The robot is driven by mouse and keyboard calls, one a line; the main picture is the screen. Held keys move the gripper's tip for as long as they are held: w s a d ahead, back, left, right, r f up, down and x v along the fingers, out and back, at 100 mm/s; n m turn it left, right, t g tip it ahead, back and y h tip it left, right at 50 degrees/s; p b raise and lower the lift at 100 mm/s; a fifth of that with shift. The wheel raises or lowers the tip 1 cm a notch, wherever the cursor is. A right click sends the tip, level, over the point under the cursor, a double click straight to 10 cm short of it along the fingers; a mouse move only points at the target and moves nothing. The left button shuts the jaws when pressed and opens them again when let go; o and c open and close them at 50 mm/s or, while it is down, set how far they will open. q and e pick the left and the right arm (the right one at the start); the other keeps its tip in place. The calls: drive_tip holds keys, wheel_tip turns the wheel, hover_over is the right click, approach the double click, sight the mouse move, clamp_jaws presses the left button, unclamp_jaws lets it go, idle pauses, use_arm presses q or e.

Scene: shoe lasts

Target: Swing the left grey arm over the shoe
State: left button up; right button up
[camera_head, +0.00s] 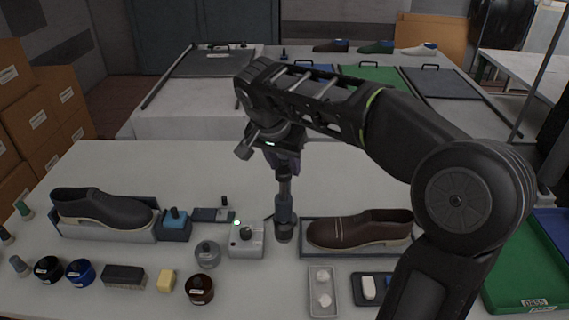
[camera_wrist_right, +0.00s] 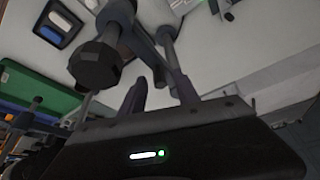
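A dark brown shoe (camera_head: 360,230) lies in a shallow grey-blue tray (camera_head: 310,252) right of an upright grey post (camera_head: 284,200). A black shoe (camera_head: 105,208) sits in another tray (camera_head: 70,230) at the left. My right gripper (camera_head: 283,160) points down at the post's top, left of and above the brown shoe. Its fingers (camera_wrist_right: 158,95) show in the right wrist view close to grey rods (camera_wrist_right: 165,45) and a dark knob (camera_wrist_right: 95,65). I cannot tell whether they grip anything, or which rod is the left grey arm. My left gripper is out of view.
A white box with a green light (camera_head: 246,240) stands left of the post. Jars (camera_head: 200,288), a brush (camera_head: 124,276) and a yellow block (camera_head: 166,281) line the front. A green tray (camera_head: 520,270) is at the right. The table behind the black shoe is clear.

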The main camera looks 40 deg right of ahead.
drive_tip(key=shift+f, duration=0.25)
clamp_jaws()
idle(1.4)
